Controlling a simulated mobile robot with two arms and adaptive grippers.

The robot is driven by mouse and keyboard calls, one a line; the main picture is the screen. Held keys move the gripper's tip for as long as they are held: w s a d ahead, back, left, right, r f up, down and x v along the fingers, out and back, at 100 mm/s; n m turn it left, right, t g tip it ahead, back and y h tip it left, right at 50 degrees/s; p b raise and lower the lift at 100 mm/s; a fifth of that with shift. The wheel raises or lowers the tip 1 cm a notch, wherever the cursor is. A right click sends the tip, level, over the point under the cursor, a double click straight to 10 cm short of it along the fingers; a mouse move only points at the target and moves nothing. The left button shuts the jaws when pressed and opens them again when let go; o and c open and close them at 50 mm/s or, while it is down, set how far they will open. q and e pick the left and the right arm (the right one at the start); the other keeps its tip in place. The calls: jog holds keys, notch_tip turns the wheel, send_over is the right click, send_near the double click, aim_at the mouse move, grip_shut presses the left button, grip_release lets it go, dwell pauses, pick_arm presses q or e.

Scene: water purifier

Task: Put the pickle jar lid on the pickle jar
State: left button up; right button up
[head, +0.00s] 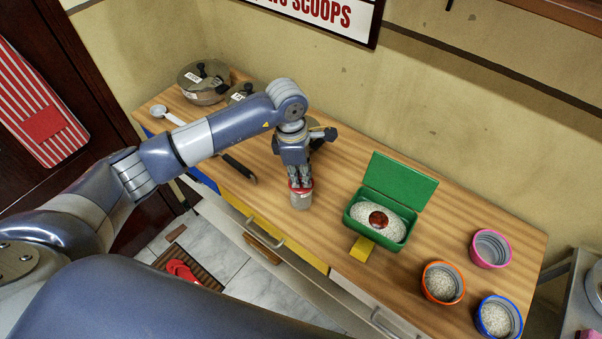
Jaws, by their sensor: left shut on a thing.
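My left gripper (299,184) points straight down over the wooden counter and is shut on the red pickle jar lid (301,190). The pickle jar (301,202), small and greyish, stands upright on the counter directly below the lid. The lid is at the jar's mouth; I cannot tell whether it is seated or just above it. The fingers hide part of the lid and the jar's rim. My right gripper is not in view.
A green box (391,198) with its lid open holds white grains and a dark red round thing (378,219). A yellow block (362,249) lies in front. Pink (491,250), orange (442,283) and blue (498,317) bowls stand right. Lidded pots (204,84) stand back left.

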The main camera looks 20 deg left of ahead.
pick_arm(q)
jog(key=o, duration=0.5)
jog(key=shift+r, duration=0.1)
jog(key=r+p, duration=0.2)
jog(key=r, duration=0.1)
jog(key=a+r+p, duration=0.1)
jog(key=r, duration=0.3)
jog(key=r+p, duration=0.2)
jog(key=r, duration=0.1)
jog(key=shift+s+a+r+p, duration=0.15)
jog(key=shift+s+r+p, duration=0.05)
jog(key=shift+r+p, duration=0.2)
dwell(0.6)
